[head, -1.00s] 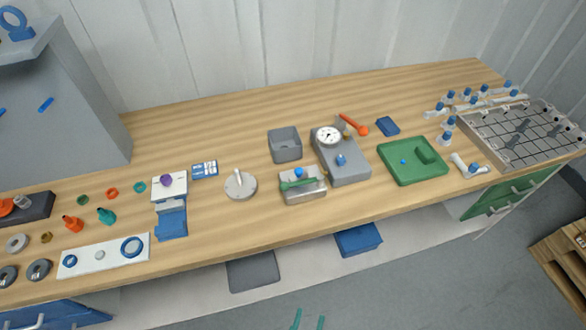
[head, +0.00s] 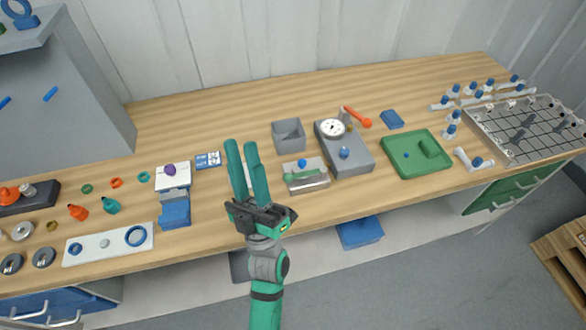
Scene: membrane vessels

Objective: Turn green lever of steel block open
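The steel block (head: 309,184) stands on the workbench near the middle of the front half. Its green lever (head: 301,176) lies across the front of the block, roughly along its length. A blue knob (head: 302,163) sits on top behind the lever. My gripper (head: 241,146) is over the bench to the left of the block, with its green fingers pointing up toward the back. The fingers are a little apart with nothing between them. My gripper hides the round grey disc with the handle.
A grey block with a dial gauge (head: 332,128) and an orange-handled lever (head: 357,117) stands right of the steel block. A grey open box (head: 289,134) is just behind. A green tray (head: 416,153) is farther right. The bench behind is clear.

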